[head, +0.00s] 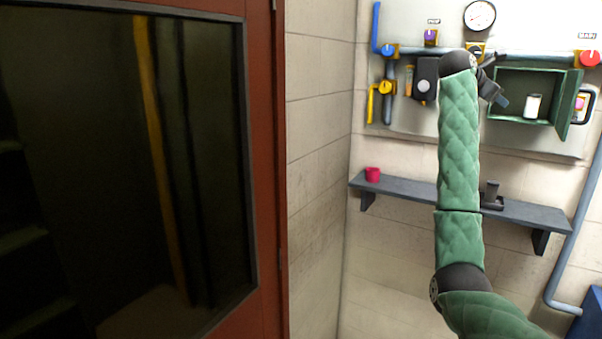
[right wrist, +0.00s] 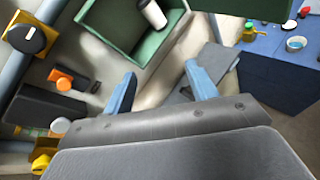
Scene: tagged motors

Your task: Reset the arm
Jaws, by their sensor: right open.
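My right arm (head: 459,150), in a green quilted sleeve, rises from the lower right in front of the wall panel. My right gripper (head: 503,101) is at its upper end, in front of the panel and left of the green box's opening. In the right wrist view its two blue fingers (right wrist: 160,76) stand apart with nothing between them. My left gripper is in neither view.
An open green box (head: 510,76) on the panel holds a white cylinder (head: 532,105). Pipes, valves and a gauge (head: 479,15) surround it. A red-framed dark cabinet (head: 265,150) fills the left.

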